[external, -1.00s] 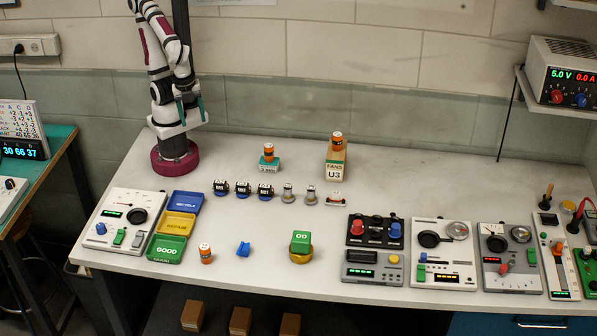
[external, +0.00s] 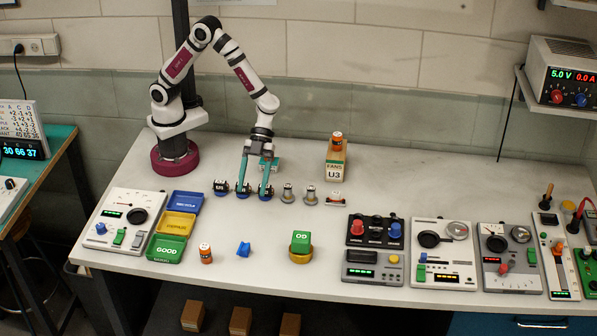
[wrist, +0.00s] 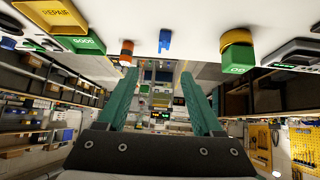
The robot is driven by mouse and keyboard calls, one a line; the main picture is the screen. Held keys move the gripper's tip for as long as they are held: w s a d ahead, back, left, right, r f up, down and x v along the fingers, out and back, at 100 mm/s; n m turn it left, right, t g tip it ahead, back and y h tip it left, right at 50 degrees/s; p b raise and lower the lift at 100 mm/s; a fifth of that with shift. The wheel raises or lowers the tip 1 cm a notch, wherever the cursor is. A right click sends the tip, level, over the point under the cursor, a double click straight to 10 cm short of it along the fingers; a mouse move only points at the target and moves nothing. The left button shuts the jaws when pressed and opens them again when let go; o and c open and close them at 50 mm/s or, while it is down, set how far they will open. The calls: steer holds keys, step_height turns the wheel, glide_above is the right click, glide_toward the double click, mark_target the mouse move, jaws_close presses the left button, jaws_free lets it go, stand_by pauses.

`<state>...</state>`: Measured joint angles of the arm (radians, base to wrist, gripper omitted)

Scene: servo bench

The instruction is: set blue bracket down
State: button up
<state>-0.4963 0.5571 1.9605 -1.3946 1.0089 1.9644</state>
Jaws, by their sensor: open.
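The blue bracket (external: 243,249) sits on the bench top in front of the row of small parts, to the right of an orange cylinder. It also shows at the top of the wrist view (wrist: 165,41), apart from the fingers. My gripper (external: 255,192) is open with green fingers pointing down at the row of black parts on blue bases. In the wrist view my gripper (wrist: 163,105) has nothing between its spread fingers. In the external view the fingers partly cover the black parts.
Green, yellow and blue trays (external: 167,249) lie left of the bracket. An orange cylinder (external: 206,254) and a green block on a yellow round base (external: 301,243) flank it. Small grey parts (external: 288,194) stand right of the gripper. Instrument panels fill the right side.

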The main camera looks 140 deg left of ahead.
mark_target(244, 247)
steer(key=x, duration=1.6)
steer(key=shift+w+a+f, duration=0.2)
steer(key=shift+w+a, duration=0.1)
steer(key=shift+w, duration=0.05)
jaws_close()
